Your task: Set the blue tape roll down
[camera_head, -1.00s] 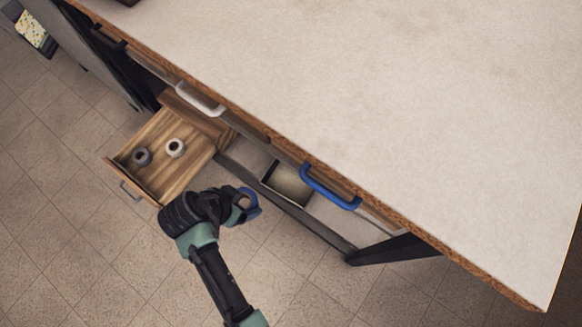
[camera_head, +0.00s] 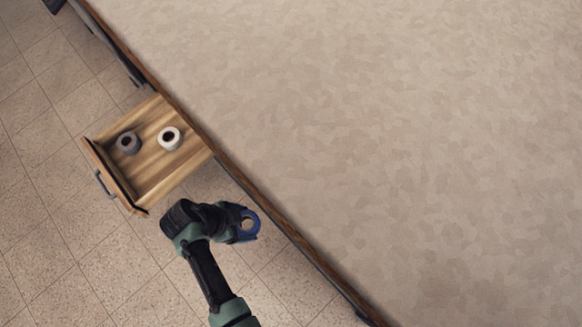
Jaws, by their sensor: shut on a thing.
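The blue tape roll (camera_head: 254,230) is held at the end of my gripper (camera_head: 240,222), which is shut on it. The roll is a ring with its hole partly visible. My gripper is dark with green arm parts behind it, and it holds the roll over the floor beside the counter edge, to the lower right of the open drawer. The fingertips are partly hidden by the gripper's own body.
An open wooden drawer (camera_head: 158,184) holds a grey roll (camera_head: 128,143) and a white roll (camera_head: 169,138), with bare room at its front and right. The wide pale countertop (camera_head: 400,130) is clear. Tiled floor (camera_head: 50,250) lies left and below.

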